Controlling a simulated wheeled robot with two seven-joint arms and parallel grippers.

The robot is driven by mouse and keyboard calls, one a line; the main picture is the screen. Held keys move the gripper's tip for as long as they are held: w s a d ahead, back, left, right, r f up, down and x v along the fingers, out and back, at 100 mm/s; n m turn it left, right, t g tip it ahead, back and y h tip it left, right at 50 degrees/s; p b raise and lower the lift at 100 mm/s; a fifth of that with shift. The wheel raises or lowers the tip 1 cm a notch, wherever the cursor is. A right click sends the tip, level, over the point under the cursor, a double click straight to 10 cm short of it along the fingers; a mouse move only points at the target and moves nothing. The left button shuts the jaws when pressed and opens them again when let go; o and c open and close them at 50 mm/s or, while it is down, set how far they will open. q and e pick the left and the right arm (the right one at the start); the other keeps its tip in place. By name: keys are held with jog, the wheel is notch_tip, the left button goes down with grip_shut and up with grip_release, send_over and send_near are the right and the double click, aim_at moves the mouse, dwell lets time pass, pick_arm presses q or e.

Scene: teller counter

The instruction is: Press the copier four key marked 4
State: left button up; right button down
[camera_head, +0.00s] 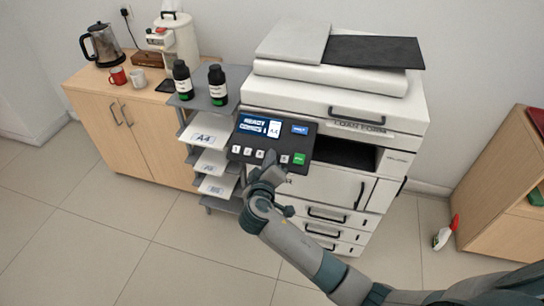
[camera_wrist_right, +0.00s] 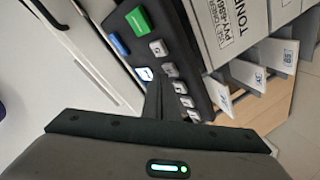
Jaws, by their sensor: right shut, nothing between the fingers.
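The copier's dark control panel (camera_head: 240,160) has a lit screen (camera_head: 253,124), a row of small pale keys and a green key (camera_head: 299,159). My right gripper (camera_head: 269,160) is shut and empty, with its tips over the key row. It hides part of the row between the left keys (camera_head: 247,151) and a pale key (camera_head: 284,159) beside the green one. In the right wrist view the thin shut fingers (camera_wrist_right: 154,88) point at the panel beside the pale keys (camera_wrist_right: 170,70). I cannot read the key marks or tell whether the tips touch. My left gripper is not in view.
The white copier (camera_head: 335,100) stands behind the panel. Left of it, a grey rack (camera_head: 232,92) carries two dark toner bottles and labelled paper trays. A wooden cabinet (camera_head: 150,140) holds a kettle and mugs. Open floor (camera_head: 100,230) lies in front.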

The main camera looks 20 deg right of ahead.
jog(key=shift+w+d+f+b, duration=0.15)
jog(key=shift+w+f+b, duration=0.05)
jog(key=shift+f+b, duration=0.2)
dwell(0.6)
jog(key=shift+s+r, duration=0.1)
jog(key=shift+r, duration=0.05)
jog(key=shift+s+a+r+p, duration=0.25)
jog(key=shift+s+r+p, duration=0.05)
jog(key=shift+r+p, duration=0.35)
dwell(0.4)
jog(key=shift+s+a+r+p, duration=0.25)
jog(key=shift+s+r+p, duration=0.1)
jog(key=shift+r+p, duration=0.35)
jog(key=shift+s+a+r+p, duration=0.25)
jog(key=shift+s+r+p, duration=0.15)
jog(key=shift+r+p, duration=0.25)
jog(key=shift+s+a+r+p, duration=0.25)
jog(key=shift+s+r+p, duration=0.1)
jog(key=shift+r+p, duration=0.3)
